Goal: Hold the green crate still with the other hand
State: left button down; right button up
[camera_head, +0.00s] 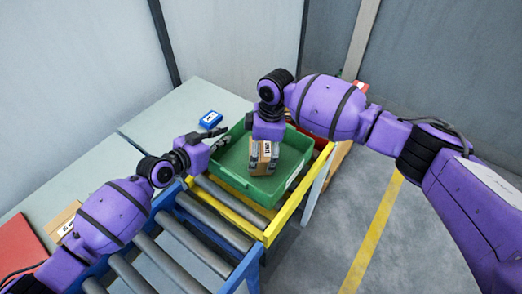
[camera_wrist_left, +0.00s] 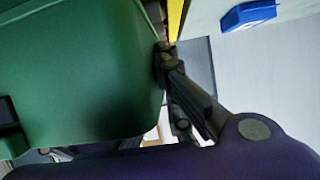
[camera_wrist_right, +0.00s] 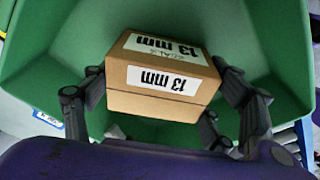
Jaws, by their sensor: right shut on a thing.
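The green crate (camera_head: 262,191) stands on the roller conveyor's far end. My right gripper (camera_head: 266,160) reaches down into it and is shut on a cardboard box (camera_head: 262,157). In the right wrist view the box (camera_wrist_right: 164,77), labelled "13 mm", sits between the fingers, above the crate's floor; contact with the floor cannot be told. My left gripper (camera_head: 212,143) is at the crate's left rim, its fingers spread apart. In the left wrist view the crate's green wall (camera_wrist_left: 80,70) fills much of the picture, with one finger beside its corner. Whether that finger touches is unclear.
The conveyor has grey rollers (camera_head: 180,236) and yellow and blue rails. Another cardboard box (camera_head: 63,218) and a red surface (camera_head: 22,248) are at left. Open floor (camera_head: 395,240) is at right.

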aim_at(267, 148)
jog(key=o, duration=1.7)
jog(key=shift+r, duration=0.1)
jog(key=shift+c, duration=0.2)
jog(key=shift+o, duration=1)
notch_tip(267, 148, up, 12)
jog(key=d, duration=0.1)
jog(key=shift+d, duration=0.4)
